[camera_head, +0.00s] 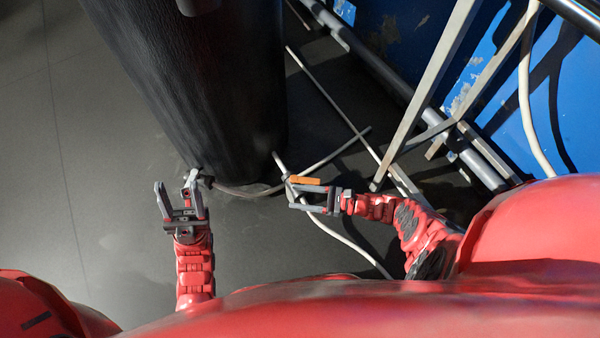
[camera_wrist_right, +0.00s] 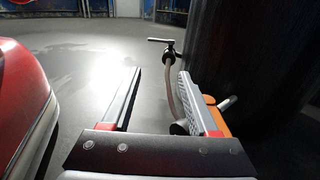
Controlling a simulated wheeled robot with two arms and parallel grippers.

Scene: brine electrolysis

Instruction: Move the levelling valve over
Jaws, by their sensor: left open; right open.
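An orange lever (camera_head: 305,181) sits on a small valve body where hoses meet, right of the black tank; I take it as the levelling valve. My right gripper (camera_head: 291,198) is open beside it. In the right wrist view the orange lever (camera_wrist_right: 218,122) lies outside the right finger, which partly hides it; a grey rounded part (camera_wrist_right: 181,127) shows at that finger's inner side. I cannot tell whether they touch. My left gripper (camera_head: 177,186) is open and seems empty. Its right finger is close to a small tap at the tank's foot, seen as a T-handled tap (camera_wrist_right: 167,48) in the right wrist view.
The large black tank (camera_head: 225,85) stands behind both grippers. A hose (camera_head: 245,191) runs from its tap towards the valve. A pale hose (camera_head: 350,243) trails below. Metal frame bars (camera_head: 430,75) and a blue wall (camera_head: 575,100) close the right side. Grey floor (camera_head: 90,140) is clear at left.

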